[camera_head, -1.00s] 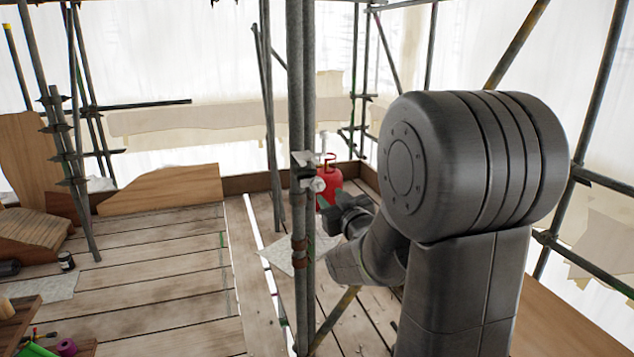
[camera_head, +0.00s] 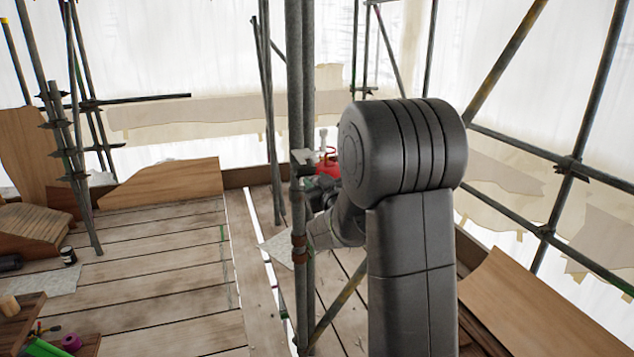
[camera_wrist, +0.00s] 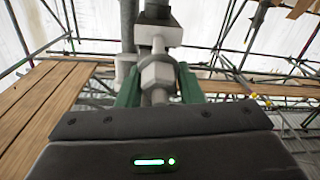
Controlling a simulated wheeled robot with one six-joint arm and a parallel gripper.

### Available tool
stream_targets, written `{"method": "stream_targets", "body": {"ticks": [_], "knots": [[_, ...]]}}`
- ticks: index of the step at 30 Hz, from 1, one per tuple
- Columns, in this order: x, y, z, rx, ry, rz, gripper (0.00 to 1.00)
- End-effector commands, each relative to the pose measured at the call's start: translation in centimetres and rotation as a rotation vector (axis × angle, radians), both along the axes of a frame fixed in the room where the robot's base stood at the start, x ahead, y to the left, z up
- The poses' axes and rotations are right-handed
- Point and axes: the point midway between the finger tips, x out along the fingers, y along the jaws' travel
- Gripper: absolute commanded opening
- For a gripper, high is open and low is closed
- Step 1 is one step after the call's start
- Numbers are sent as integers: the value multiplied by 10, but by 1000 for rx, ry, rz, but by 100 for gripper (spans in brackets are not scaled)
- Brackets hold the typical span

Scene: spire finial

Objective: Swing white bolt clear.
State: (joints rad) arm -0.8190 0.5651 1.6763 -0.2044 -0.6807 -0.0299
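The white bolt (camera_wrist: 157,72) shows in the wrist view, with a hexagonal nut and a short shank below it. It hangs from a pale coupler (camera_wrist: 158,35) on a grey upright tube. My gripper (camera_wrist: 158,90) has one green finger on each side of the nut, close to it. I cannot tell whether the fingers touch it. In the head view my gripper (camera_head: 318,190) is at the coupler (camera_head: 303,165) on the upright pole, and the bolt is hidden behind it.
The upright pole (camera_head: 300,90) stands right beside my gripper. A red cylinder (camera_head: 328,167) stands behind it. A yellow-brown diagonal tube (camera_head: 338,305) crosses below. Scaffold tubes (camera_head: 572,165) run along the right. The plank floor (camera_head: 150,270) at the left is mostly clear.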

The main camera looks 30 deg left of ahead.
Motion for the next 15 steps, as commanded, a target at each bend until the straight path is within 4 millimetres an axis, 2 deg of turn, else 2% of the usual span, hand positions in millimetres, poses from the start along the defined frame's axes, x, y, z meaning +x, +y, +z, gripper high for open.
{"method": "stream_targets", "body": {"ticks": [1, 4, 5, 15], "knots": [[0, 0, 0, 0, 0, 0, 23], [0, 0, 0, 0, 0, 0, 3], [0, 0, 0, 0, 0, 0, 0], [1, 2, 10, -57, 46, 1, 0]]}}
